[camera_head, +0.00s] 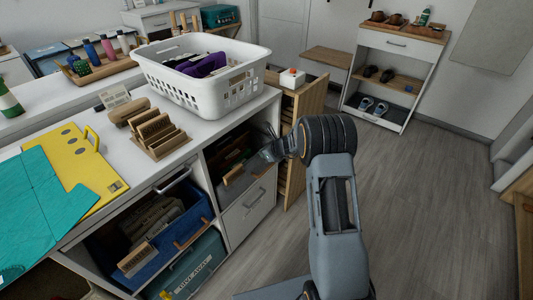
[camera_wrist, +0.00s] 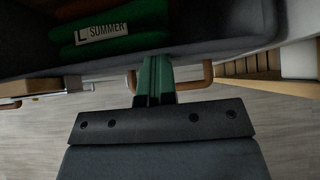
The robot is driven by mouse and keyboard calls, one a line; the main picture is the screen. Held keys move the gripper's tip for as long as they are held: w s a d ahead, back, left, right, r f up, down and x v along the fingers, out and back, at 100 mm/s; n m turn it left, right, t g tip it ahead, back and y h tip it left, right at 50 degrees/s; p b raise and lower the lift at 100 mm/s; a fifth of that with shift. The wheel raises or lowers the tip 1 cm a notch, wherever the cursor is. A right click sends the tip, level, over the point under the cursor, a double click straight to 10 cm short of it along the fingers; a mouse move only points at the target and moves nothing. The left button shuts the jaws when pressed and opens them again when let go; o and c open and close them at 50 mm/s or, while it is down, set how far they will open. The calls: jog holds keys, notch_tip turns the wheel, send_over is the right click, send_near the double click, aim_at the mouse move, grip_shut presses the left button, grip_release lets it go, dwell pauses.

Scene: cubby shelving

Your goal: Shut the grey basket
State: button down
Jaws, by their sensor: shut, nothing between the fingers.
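The grey basket (camera_head: 240,186) sits in the upper right cubby of the white unit and sticks out past its front, so it is partly open. In the wrist view its dark grey rim (camera_wrist: 215,47) crosses the top, with green and brown contents and a label reading SUMMER behind it. Its wooden handle (camera_wrist: 207,76) shows on both sides of my fingers. My gripper (camera_head: 268,152) is shut and empty at the basket's front; in the wrist view its fingers (camera_wrist: 154,76) overlap the middle of the handle. I cannot tell whether they touch it.
A blue basket (camera_head: 192,222) is pulled out at left, above a teal basket (camera_head: 203,267). A white drawer (camera_head: 248,212) lies below the grey basket. A tall wooden pull-out (camera_head: 306,102) stands out on the right. A white laundry basket (camera_head: 198,92) sits on top. The floor at right is clear.

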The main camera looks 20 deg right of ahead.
jog(key=s+d+f+p+v, duration=0.1)
jog(key=f+p+v, duration=0.1)
jog(key=v, duration=1.1)
jog(key=s+a+f+n+g, duration=0.2)
jog(key=s+n+g, duration=0.1)
jog(key=s+n, duration=0.3)
jog(key=s+a+r+n+h+p, duration=0.2)
jog(key=s+r+n+p, duration=0.4)
jog(key=r, duration=0.5)
jog(key=s+a+r+n+h+p, duration=0.1)
jog(key=s+a+r+n+p, duration=0.1)
jog(key=s+r+n+p, duration=0.5)
jog(key=s+a+r+n+g+h+p, duration=0.1)
jog(key=s+r+n+p, duration=0.6)
jog(key=r, duration=1)
jog(key=a+n+h, duration=0.1)
jog(key=n, duration=0.1)
jog(key=shift+s+r+n+h, duration=0.2)
jog(key=shift+s+n+h, duration=0.1)
jog(key=shift+s+n, duration=0.1)
